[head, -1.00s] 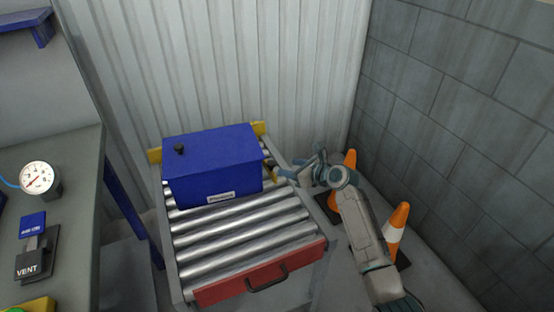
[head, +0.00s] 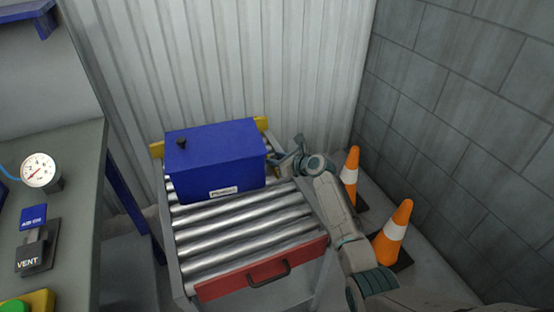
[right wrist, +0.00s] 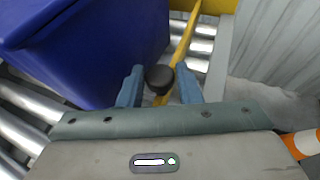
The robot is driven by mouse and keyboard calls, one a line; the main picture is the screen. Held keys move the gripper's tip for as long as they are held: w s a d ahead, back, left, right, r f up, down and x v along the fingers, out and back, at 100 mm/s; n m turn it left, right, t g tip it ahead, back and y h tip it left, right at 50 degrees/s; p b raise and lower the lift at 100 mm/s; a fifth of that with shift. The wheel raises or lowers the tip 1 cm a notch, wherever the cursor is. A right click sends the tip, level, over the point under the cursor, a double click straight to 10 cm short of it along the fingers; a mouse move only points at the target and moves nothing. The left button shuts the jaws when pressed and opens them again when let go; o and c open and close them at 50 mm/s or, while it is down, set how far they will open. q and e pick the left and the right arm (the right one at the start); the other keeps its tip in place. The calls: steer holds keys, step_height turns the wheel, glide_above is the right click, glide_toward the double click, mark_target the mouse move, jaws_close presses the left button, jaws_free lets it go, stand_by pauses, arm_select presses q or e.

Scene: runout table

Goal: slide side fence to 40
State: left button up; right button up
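The yellow side fence (right wrist: 184,43) runs beside the blue box in the right wrist view, with a round black knob (right wrist: 160,77) on it. My right gripper (right wrist: 159,88) has its two blue fingers apart, one on each side of the knob. Narrow gaps seem to show between fingers and knob; contact is not clear. In the head view my right gripper (head: 284,162) is at the right side of the blue box (head: 215,160), which hides most of the fence. No scale or number 40 is readable. My left gripper is not in view.
The box sits on the roller table (head: 240,240), whose front rollers are bare. A red front bar (head: 225,284) has a black handle. Two orange cones (head: 394,232) stand right of my right arm, near the block wall. A bench with a gauge (head: 40,171) is at left.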

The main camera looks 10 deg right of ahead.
jaws_close()
steer(key=d, duration=0.3)
steer(key=shift+w, duration=0.25)
steer(key=shift+w+d, duration=0.1)
steer(key=shift+d, duration=0.25)
steer(key=shift+o, duration=2.1)
jaws_free()
steer(key=shift+o, duration=0.4)
steer(key=shift+d, duration=0.1)
steer(key=shift+s+d+r+p, duration=0.1)
steer(key=shift+s+r+p, duration=0.05)
steer(key=shift+s+p, duration=0.15)
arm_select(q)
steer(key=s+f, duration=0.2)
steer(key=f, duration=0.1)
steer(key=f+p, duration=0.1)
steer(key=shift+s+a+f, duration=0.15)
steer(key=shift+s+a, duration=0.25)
arm_select(e)
steer(key=v, duration=1)
